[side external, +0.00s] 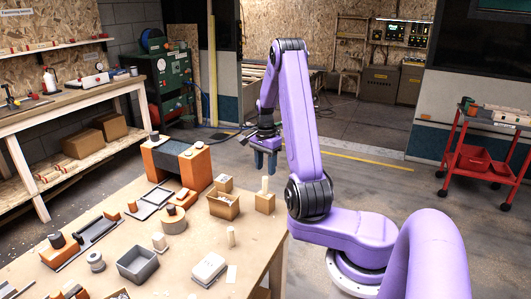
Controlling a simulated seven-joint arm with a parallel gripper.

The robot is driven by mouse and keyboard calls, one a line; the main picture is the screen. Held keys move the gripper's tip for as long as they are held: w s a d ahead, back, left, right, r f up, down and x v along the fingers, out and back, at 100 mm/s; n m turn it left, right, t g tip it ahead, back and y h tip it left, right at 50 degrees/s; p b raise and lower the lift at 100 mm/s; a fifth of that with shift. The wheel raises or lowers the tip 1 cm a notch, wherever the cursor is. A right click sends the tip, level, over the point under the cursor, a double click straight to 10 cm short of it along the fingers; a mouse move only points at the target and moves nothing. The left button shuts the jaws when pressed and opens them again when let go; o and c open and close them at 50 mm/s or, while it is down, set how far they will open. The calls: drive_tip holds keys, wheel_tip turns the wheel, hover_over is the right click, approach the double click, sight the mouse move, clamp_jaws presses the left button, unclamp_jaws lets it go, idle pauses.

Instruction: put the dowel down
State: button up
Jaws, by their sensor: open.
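My gripper (265,163) is open and points down above the right back part of the table. Below it, a pale dowel (265,185) stands upright at the top of a small tan wooden block (265,203). The dowel appears clear of the fingers, with a small gap between. I cannot tell whether it sits in a hole or on the block's top. Another short pale peg (231,237) stands on the table nearer the front. A third pale peg (159,242) stands on a light base.
Bare tabletop (262,236) lies in front of the wooden block.

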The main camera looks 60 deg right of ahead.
sight(265, 177)
wheel_tip(265, 177, up, 5)
drive_tip(key=w+a+r+n, duration=0.1)
drive_tip(key=w+a+n, duration=0.25)
drive_tip(key=a, duration=0.25)
drive_tip(key=w+a+r+n, duration=0.1)
drive_tip(key=w+a+n, duration=0.2)
drive_tip(key=a+n, duration=0.25)
drive_tip(key=s+a+r+n, duration=0.1)
drive_tip(key=s+a+n, duration=0.2)
drive_tip(key=a+n, duration=0.65)
drive_tip(key=s+a+n, duration=0.5)
drive_tip(key=s+n, duration=0.2)
drive_tip(key=s, duration=0.4)
drive_tip(key=s+a+n, duration=0.6)
drive_tip(key=s+n, duration=0.2)
drive_tip(key=s, duration=0.4)
drive_tip(key=shift+a, duration=0.25)
